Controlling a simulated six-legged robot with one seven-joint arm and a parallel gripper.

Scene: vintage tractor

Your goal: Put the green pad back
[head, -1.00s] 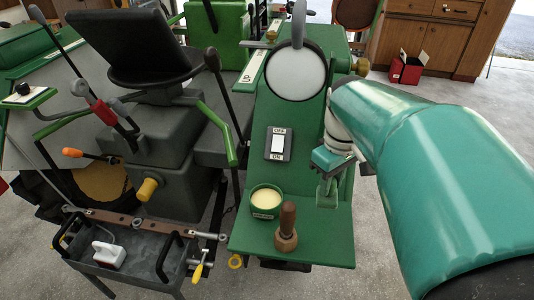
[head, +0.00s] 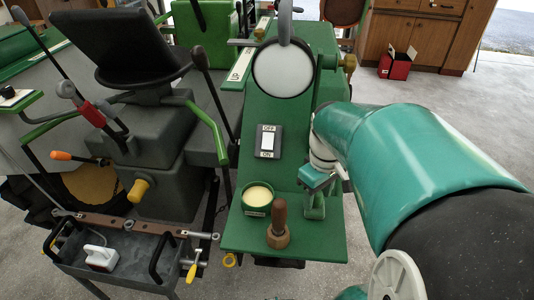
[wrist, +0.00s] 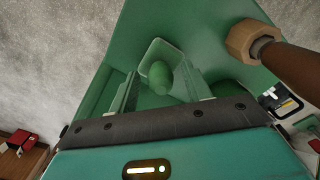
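A green rounded knob (wrist: 160,76) stands in front of a paler green, rounded square patch (wrist: 152,52) in the wrist view. It may be the green pad's grip, but I cannot tell for sure. My gripper (wrist: 160,82) points down at it, with one finger on either side and gaps beside the knob. In the head view my gripper (head: 315,205) is low over the right side of the green shelf (head: 320,240). The arm and fingers hide what lies beneath there.
A wooden-handled stamp (head: 279,228) and a round green tin with cream filling (head: 257,199) stand left of my gripper. An OFF/ON switch (head: 268,141) is on the panel behind. A grey tray (head: 125,273) with a white item (head: 101,257) is at the lower left.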

